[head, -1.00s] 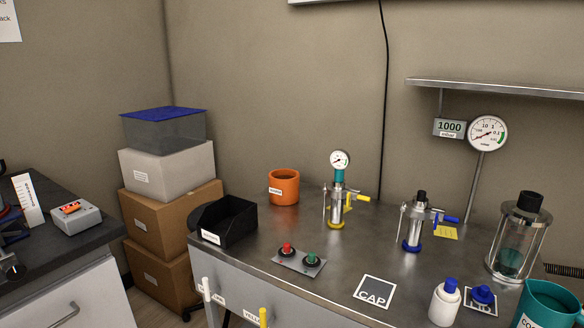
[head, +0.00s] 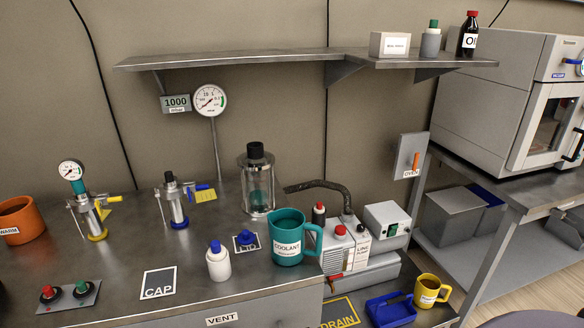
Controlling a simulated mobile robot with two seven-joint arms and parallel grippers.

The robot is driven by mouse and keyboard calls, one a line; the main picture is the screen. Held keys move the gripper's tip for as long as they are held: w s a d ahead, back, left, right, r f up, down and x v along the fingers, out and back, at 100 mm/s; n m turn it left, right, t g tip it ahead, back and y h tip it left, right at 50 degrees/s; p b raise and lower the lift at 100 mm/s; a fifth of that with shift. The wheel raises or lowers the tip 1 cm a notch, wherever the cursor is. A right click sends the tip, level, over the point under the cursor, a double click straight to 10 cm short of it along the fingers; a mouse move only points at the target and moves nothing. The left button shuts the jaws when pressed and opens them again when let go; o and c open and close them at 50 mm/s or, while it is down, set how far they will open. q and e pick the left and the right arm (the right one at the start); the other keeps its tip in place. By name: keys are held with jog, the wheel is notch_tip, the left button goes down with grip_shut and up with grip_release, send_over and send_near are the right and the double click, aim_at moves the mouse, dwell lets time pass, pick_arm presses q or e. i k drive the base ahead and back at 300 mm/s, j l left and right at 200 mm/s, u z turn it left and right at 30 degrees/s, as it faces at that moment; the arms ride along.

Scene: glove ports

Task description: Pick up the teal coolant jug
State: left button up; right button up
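The teal coolant jug (head: 287,239) stands upright on the steel bench in the head view, right of centre. It has a white label reading COOLANT and a handle on its right side. The jug stands close to the front edge of the bench, just left of the grey pump unit (head: 345,246). Neither of my grippers shows in the head view.
A white bottle with a blue cap (head: 218,262) stands left of the jug. A glass vessel (head: 257,182) is behind it. A yellow mug (head: 429,291) and blue tray (head: 390,309) sit lower right. A shelf (head: 270,59) runs above.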

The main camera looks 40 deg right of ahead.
aim_at(287, 228)
jog(key=z, duration=0.9)
